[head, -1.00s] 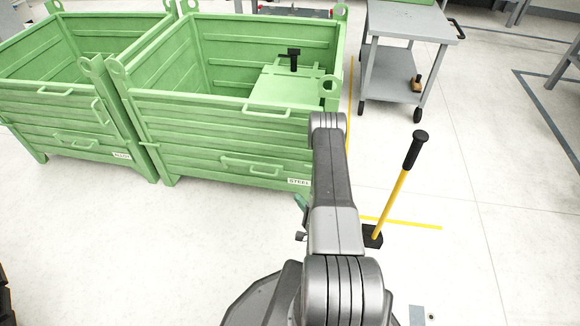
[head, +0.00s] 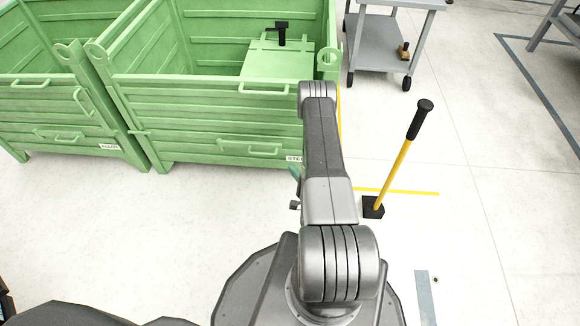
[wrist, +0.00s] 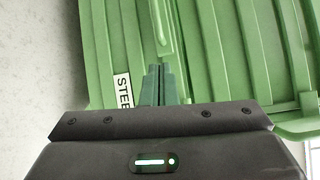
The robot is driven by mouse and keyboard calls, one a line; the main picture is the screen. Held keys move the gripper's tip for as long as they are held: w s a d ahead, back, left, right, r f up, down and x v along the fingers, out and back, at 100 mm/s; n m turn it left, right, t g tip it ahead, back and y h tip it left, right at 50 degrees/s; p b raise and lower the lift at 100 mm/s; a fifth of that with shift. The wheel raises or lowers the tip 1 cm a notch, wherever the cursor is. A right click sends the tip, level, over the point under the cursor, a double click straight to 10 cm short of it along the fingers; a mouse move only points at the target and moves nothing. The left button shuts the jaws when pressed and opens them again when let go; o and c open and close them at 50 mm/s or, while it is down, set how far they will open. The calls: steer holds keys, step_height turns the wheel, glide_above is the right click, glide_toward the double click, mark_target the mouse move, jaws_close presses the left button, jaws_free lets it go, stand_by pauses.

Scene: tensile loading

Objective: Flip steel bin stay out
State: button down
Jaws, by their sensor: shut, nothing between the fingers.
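The green steel bin (head: 215,115) stands at the upper middle of the head view, its STEEL label partly hidden by my arm. Its ribbed front wall fills much of the wrist view (wrist: 230,50), with the label (wrist: 122,92) left of my fingers and a handle (wrist: 160,25) beyond them. My gripper (wrist: 163,68) has its dark green fingers together and empty, in front of that wall; I cannot tell whether they touch it. In the head view it is mostly hidden behind my arm. I cannot clearly pick out the stay.
A green panel (head: 268,64) with a black T-shaped piece (head: 282,33) sits inside the bin's right part. The alloy bin (head: 50,105) stands close on the left. A yellow-handled sledgehammer (head: 395,165) stands to the right, with a grey cart (head: 385,40) behind. Open floor lies in front.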

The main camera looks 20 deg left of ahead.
mark_target(275, 149)
steer(key=b+x, duration=0.2)
steer(key=x, duration=0.6)
steer(key=shift+w+a, duration=0.15)
steer(key=shift+a, duration=0.1)
